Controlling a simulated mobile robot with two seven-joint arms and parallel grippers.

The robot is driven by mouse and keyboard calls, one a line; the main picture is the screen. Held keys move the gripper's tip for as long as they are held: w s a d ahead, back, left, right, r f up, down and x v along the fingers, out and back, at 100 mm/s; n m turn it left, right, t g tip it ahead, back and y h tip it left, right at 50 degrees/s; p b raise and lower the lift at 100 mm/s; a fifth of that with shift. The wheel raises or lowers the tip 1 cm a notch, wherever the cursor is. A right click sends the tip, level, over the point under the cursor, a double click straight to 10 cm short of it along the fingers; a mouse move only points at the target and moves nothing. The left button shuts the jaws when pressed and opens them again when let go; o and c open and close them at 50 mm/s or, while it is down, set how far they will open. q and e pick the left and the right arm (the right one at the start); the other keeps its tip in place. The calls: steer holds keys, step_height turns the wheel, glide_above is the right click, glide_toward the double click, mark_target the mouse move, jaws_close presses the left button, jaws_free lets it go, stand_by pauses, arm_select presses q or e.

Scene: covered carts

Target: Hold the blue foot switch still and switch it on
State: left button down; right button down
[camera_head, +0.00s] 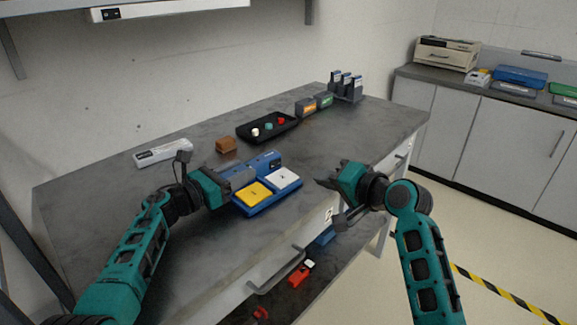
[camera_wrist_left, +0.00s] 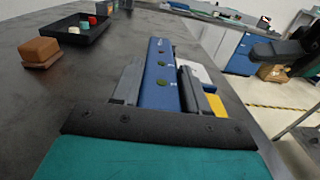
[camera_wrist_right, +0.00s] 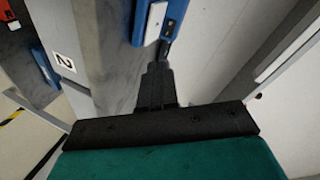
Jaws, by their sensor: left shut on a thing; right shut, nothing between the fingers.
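The blue foot switch (camera_head: 268,205) lies on the grey table and has a yellow pedal (camera_head: 253,194) and a white pedal (camera_head: 283,178). My left gripper (camera_head: 232,176) is shut on the raised blue back part of the switch. My right gripper (camera_head: 328,182) is shut and empty, to the right of the switch beyond the table's front edge. In the right wrist view its closed fingers (camera_wrist_right: 156,82) point toward a blue edge with a white patch (camera_wrist_right: 155,22).
A brown block (camera_head: 226,145), a white labelled device (camera_head: 163,152) and a black tray (camera_head: 266,127) with small coloured pieces stand behind the switch. A drawer handle (camera_head: 277,270) projects from the table front. Red and blue items lie on the lower shelf.

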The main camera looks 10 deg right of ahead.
steer(key=m, duration=0.2)
steer(key=s+m, duration=0.1)
steer(key=m, duration=0.2)
steer(key=shift+s+d+m, duration=0.15)
steer(key=shift+s+m, duration=0.05)
steer(key=shift+m, duration=0.1)
glide_toward(281, 162)
steer(key=x, duration=0.2)
steer(key=f+x, duration=0.1)
steer(key=x, duration=0.1)
steer(key=shift+a, duration=0.2)
steer(key=shift+w+a, duration=0.5)
steer(key=shift+w, duration=0.4)
steer(key=shift+w, duration=0.1)
steer(key=shift+w+a, duration=0.1)
steer(key=shift+w, duration=0.3)
steer(key=shift+s, duration=0.1)
